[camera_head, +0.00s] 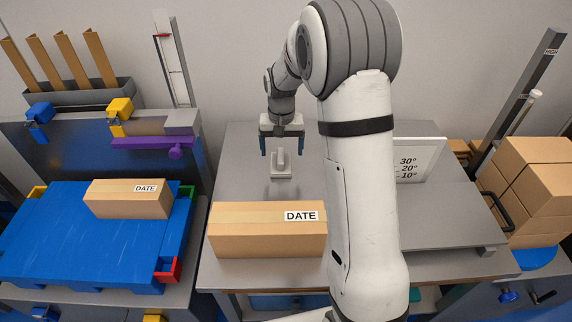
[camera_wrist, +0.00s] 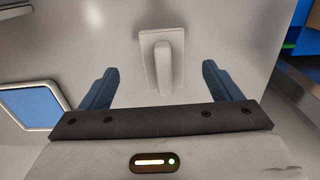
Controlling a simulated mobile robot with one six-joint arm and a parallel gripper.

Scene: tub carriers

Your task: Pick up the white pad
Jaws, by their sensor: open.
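The white pad (camera_head: 281,167) is a small pale block with a raised upright grip on a flat base. It sits on the grey table behind the cardboard box marked DATE. My gripper (camera_head: 281,148) is open above it, its blue fingers apart. In the wrist view the pad (camera_wrist: 148,62) lies ahead of and between the two blue fingertips of my gripper (camera_wrist: 160,80). No contact with the pad shows. Nothing is held.
A DATE box (camera_head: 262,240) stands in front of the pad on the grey table (camera_head: 425,214). An angle sign (camera_head: 418,162) stands to the right. A second DATE box (camera_head: 112,207) lies on a blue platform (camera_head: 70,250). Stacked boxes (camera_head: 535,190) stand far right.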

